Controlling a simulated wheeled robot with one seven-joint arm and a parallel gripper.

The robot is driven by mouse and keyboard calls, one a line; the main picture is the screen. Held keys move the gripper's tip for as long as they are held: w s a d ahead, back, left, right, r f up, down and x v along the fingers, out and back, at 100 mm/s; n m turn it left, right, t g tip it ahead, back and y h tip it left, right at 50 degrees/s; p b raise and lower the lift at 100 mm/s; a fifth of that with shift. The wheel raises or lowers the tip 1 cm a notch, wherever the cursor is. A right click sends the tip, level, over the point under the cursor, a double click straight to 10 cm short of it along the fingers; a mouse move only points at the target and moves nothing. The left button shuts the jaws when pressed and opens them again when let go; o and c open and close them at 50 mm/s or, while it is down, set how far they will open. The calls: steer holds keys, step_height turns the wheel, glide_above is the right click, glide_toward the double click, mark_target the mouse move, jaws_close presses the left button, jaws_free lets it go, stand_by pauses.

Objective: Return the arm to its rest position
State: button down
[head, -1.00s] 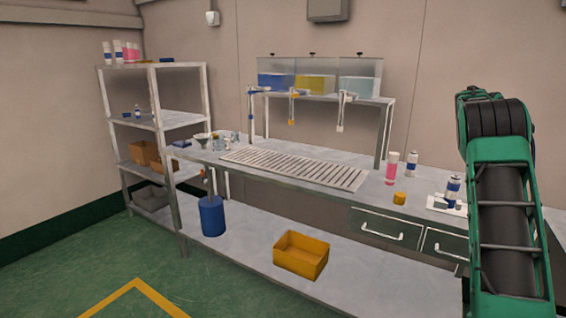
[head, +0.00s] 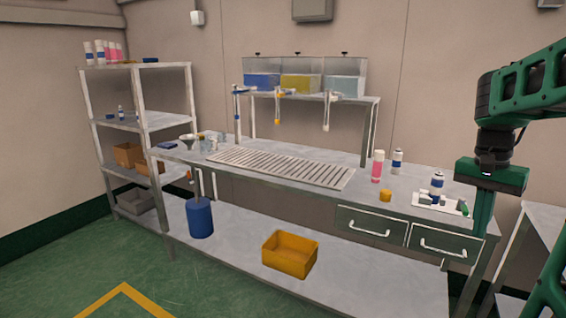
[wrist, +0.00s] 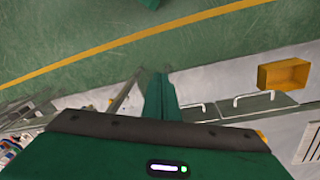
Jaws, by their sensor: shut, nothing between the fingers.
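My green arm bends down at the right of the head view. My gripper (head: 482,228) hangs pointing down in front of the right end of the workbench (head: 330,215), over its drawer side. Its fingers are together, with nothing visible between them. In the wrist view my gripper (wrist: 160,97) shows as one narrow green shape, pointing toward the floor, with the bench's drawer handles to its right. The upper arm is cut off by the right edge of the head view.
On the bench stand a pink can (head: 377,166), a blue-banded can (head: 397,161), an orange cap (head: 385,195) and a white tray (head: 424,205) with small parts. A yellow bin (head: 290,255) sits on the lower shelf. A second table (head: 546,222) stands at right. Green floor (head: 60,285) is open.

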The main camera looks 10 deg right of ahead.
steer(key=s+a+f+n, duration=0.3)
steer(key=s+a+f, duration=0.1)
steer(key=s+a, duration=0.3)
steer(key=s+a+f+n+y, duration=0.1)
steer(key=s+a+f+n, duration=0.2)
steer(key=s+a, duration=0.3)
steer(key=shift+s+a+f+n+t, duration=0.4)
steer(key=shift+a+f, duration=0.3)
steer(key=shift+f, duration=0.1)
steer(key=shift+w, duration=0.15)
steer(key=shift+w+f, duration=0.25)
steer(key=shift+w, duration=0.25)
